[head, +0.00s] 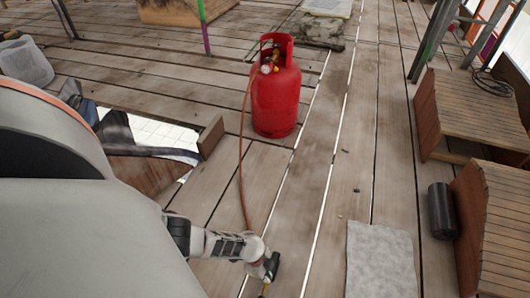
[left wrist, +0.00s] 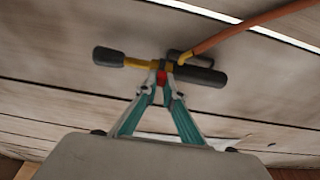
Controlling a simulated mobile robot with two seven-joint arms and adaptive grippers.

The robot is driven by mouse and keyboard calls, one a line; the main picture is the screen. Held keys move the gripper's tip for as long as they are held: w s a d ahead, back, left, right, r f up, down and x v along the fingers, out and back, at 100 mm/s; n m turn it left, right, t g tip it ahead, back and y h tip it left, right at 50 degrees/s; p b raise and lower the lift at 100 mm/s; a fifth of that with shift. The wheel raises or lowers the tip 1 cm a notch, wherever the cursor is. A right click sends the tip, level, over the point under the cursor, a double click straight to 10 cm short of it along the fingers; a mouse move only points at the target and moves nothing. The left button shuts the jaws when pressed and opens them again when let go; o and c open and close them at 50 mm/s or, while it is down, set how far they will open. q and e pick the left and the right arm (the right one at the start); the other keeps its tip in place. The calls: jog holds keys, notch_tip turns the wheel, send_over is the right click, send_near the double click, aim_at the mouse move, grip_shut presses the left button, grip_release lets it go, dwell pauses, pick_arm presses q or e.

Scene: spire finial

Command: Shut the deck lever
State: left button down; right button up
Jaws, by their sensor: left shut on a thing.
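A fitting with a yellow middle (left wrist: 140,63), black ends (left wrist: 200,75) and a small red part (left wrist: 161,77) lies by the plank deck at the end of an orange hose. I take the red part to be the deck lever; its exact position is hard to read. In the left wrist view my left gripper (left wrist: 162,84) has its teal fingers closed together on the red part. In the head view my left gripper (head: 258,262) is low at the bottom centre, and a black end of the fitting (head: 272,265) shows beside it. My right gripper is not in view.
The orange hose (head: 241,165) runs up to a red gas cylinder (head: 276,98). A grey mat (head: 380,262), a black roll (head: 442,210) and wooden slatted boxes (head: 475,115) stand to the right. An opening (head: 160,132) in the deck lies left. Planks between are mostly clear.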

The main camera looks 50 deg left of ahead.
pick_arm(q)
jog(key=shift+w+d+g+y, duration=0.25)
jog(key=shift+d+g+y, duration=0.1)
jog(key=shift+y, duration=0.25)
jog(key=shift+d+f+g+y, duration=0.15)
jog(key=shift+d+g+y, duration=0.25)
jog(key=shift+y, duration=0.4)
jog(key=shift+b, duration=0.35)
jog(key=shift+w+d+f+g+y+b, duration=0.1)
jog(key=shift+w+d+g+y+b, duration=0.1)
jog(key=shift+g+y+b, duration=0.35)
jog(key=shift+w+d+y, duration=0.1)
jog(key=shift+d+y, duration=0.05)
jog(key=shift+y, duration=0.1)
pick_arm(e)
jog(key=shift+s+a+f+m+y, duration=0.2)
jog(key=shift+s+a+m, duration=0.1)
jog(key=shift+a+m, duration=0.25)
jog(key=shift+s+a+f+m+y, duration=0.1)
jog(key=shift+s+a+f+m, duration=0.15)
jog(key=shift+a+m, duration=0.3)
pick_arm(q)
jog(key=shift+w, duration=0.1)
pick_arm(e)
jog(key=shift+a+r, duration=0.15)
pick_arm(q)
jog(key=c, duration=2.2)
grip_release()
jog(key=shift+o, duration=0.2)
